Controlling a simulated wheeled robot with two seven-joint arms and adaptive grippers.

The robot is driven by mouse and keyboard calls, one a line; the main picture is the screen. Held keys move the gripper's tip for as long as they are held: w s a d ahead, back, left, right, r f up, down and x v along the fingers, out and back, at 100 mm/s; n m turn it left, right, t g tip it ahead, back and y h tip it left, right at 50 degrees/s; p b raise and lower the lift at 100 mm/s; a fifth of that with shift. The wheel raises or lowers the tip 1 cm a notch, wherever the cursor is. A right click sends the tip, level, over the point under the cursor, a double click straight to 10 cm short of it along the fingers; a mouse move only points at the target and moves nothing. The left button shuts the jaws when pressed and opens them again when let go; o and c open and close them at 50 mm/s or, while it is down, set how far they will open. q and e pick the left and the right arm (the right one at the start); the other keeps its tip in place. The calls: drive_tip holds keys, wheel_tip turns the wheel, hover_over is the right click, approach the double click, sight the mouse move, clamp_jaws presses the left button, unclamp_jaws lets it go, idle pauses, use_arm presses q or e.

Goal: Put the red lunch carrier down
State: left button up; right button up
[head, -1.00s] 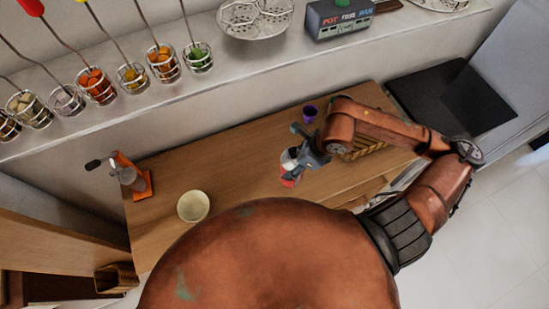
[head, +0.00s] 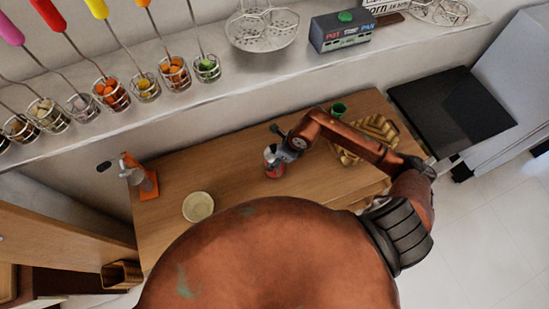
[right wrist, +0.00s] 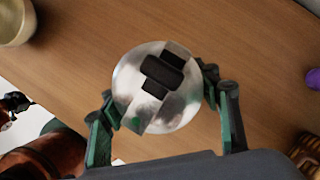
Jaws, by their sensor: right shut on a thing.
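The red lunch carrier (head: 273,169) is over the wooden counter, right of the pale bowl. In the right wrist view its round silver lid (right wrist: 128,80) with a black handle faces the camera. My right gripper (head: 276,153) is shut on the carrier; in the right wrist view its fingers (right wrist: 157,88) sit on either side of it. The carrier looks roughly upright. Its base is low, at or close to the counter top; I cannot tell whether it touches. My left gripper is not in view.
A pale bowl (head: 198,206) and an orange stand (head: 146,187) are to the left on the counter (head: 228,177). A small green cup (head: 338,110) and a woven basket (head: 378,132) are to the right. Bare wood surrounds the carrier.

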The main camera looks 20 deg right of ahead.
drive_tip(key=shift+f, duration=0.55)
drive_tip(key=shift+f, duration=0.1)
drive_tip(key=o, duration=1.7)
drive_tip(key=shift+r, duration=0.2)
drive_tip(key=b+v, duration=0.2)
drive_tip(key=v, duration=1)
drive_tip(key=shift+s+f, duration=0.1)
